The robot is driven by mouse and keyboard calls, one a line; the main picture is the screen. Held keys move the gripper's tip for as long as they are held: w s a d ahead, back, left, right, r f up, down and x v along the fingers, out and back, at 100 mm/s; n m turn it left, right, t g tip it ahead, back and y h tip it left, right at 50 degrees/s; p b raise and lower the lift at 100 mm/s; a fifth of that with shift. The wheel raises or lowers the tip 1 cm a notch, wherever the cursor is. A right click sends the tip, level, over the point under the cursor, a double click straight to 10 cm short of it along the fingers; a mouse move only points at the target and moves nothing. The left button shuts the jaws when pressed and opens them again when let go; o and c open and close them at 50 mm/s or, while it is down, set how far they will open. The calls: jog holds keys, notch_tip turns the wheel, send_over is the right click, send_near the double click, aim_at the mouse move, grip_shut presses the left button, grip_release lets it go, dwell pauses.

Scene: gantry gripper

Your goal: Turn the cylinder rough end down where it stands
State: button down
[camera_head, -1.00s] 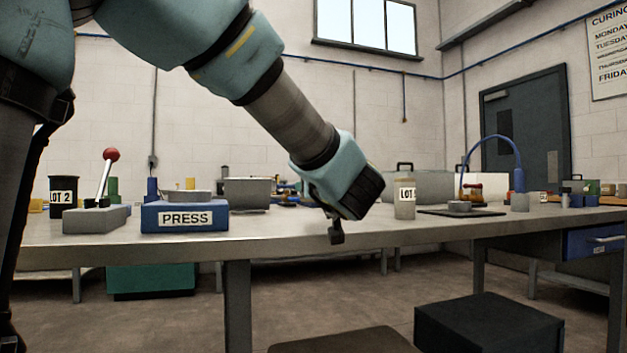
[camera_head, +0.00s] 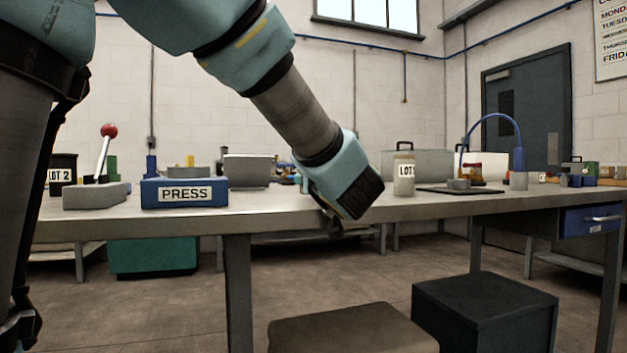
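A pale grey-beige cylinder (camera_head: 404,176) with a lot label stands upright on the workbench (camera_head: 280,207), right of my gripper. Part of its label shows; I cannot tell which end is rough. My gripper (camera_head: 335,228) hangs at the bench's front edge, left of and nearer than the cylinder and apart from it. Its fingers are small, dark and partly hidden behind the wrist, so their opening does not show.
A blue PRESS block (camera_head: 185,193) and a grey base with a red-knobbed lever (camera_head: 97,194) stand at left, near a dark LOT 2 container (camera_head: 62,172). A dark mat (camera_head: 462,190) and a blue curved arm (camera_head: 519,150) are right of the cylinder. Stools stand below the front edge.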

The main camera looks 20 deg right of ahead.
jog(key=shift+f+b, duration=0.65)
jog(key=shift+b, duration=0.55)
dwell(0.5)
jog(key=shift+c, duration=0.2)
grip_release()
jog(key=shift+s, duration=0.1)
